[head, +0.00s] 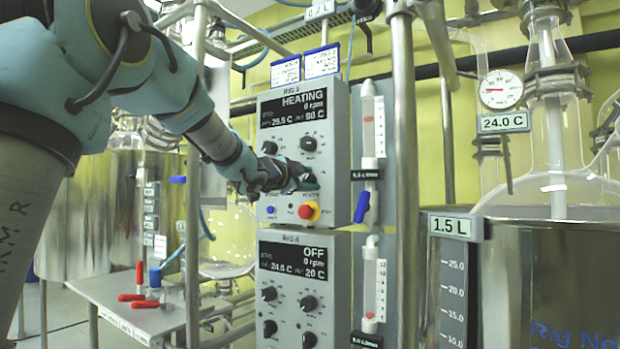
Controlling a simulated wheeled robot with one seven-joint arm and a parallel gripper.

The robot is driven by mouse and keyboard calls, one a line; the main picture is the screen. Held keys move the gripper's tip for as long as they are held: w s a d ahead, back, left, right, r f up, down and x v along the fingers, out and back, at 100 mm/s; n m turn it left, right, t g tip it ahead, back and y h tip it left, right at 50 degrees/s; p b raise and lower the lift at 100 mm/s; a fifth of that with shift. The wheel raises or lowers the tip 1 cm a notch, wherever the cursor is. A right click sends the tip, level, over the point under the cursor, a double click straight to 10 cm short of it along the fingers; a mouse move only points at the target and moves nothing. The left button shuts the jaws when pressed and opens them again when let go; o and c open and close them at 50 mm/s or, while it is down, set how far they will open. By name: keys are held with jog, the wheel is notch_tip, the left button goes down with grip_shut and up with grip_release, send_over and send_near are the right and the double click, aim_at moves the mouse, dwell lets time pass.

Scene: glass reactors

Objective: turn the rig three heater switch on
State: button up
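The rig three control box (331,157) is grey and hangs on the frame in the middle of the head view. Its black display (293,107) reads HEATING, 0 rpm, about 29.5 C and a set value that looks like 60 C. Two dark knobs show below the display. My gripper (302,178) reaches in from the left and is at the lower knobs, over the lower right one. It covers the lower switches, so their positions and any contact are hidden. Its fingers are too small and dark to tell open from shut.
A red stop button (308,211) sits just below my gripper. The rig four box (333,292), reading OFF, hangs underneath. A metal post (403,180) and flowmeter (371,150) stand close on the right. A side table (130,305) holds red-handled valves.

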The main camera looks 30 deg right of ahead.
jog(key=shift+s+r, duration=0.1)
jog(key=shift+r, duration=0.05)
jog(key=shift+s+a, duration=0.1)
jog(key=v, duration=1)
jog(key=shift+a+b, duration=0.2)
jog(key=shift+b, duration=0.1)
